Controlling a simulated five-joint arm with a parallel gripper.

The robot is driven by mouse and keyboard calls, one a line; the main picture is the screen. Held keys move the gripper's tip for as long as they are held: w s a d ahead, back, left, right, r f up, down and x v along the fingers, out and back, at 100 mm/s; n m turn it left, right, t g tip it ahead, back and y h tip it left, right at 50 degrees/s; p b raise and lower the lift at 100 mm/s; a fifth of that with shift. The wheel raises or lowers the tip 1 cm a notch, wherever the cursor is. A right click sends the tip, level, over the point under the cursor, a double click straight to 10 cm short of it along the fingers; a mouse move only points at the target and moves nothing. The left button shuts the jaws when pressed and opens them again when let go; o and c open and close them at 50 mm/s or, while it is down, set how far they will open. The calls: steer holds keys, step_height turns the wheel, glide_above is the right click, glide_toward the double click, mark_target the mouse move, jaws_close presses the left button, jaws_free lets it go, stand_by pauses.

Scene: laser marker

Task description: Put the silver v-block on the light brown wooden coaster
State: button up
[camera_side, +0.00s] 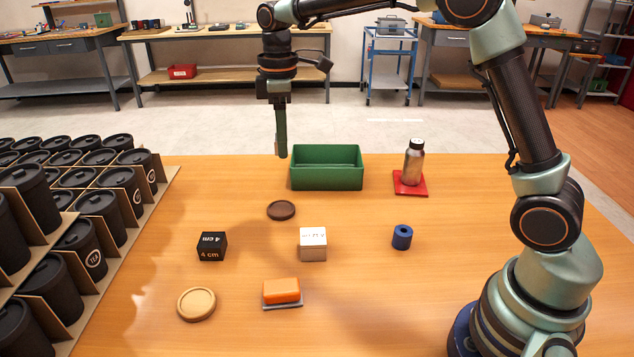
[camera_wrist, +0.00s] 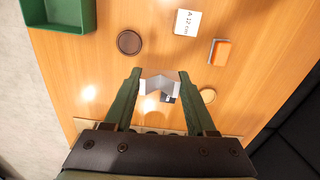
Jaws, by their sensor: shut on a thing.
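The silver v-block (camera_wrist: 156,84) is between the two green fingers of my gripper (camera_wrist: 159,80) in the wrist view, and the gripper is shut on it. In the side view my gripper (camera_side: 281,148) hangs above the far part of the table, just left of the green bin; the v-block is mostly hidden behind the finger there. The light brown wooden coaster (camera_side: 197,304) lies bare at the front left of the table. It also shows in the wrist view (camera_wrist: 208,95), partly hidden behind the right finger.
A dark cube (camera_side: 211,246), a white-topped block (camera_side: 313,244), a dark brown coaster (camera_side: 281,210) and an orange block (camera_side: 282,291) lie around mid-table. A green bin (camera_side: 326,179), a bottle (camera_side: 414,162) and a blue cylinder (camera_side: 402,237) are farther right. Racked black cups (camera_side: 97,217) line the left.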

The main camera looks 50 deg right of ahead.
steer(key=a, duration=1.4)
glide_above(198, 301)
steer(key=shift+m, duration=0.4)
step_height(198, 301, down, 15)
steer(key=shift+r, duration=0.2)
steer(key=shift+f, duration=2.55)
steer(key=shift+f, duration=0.15)
steer(key=o, duration=1.4)
steer(key=shift+c, duration=0.2)
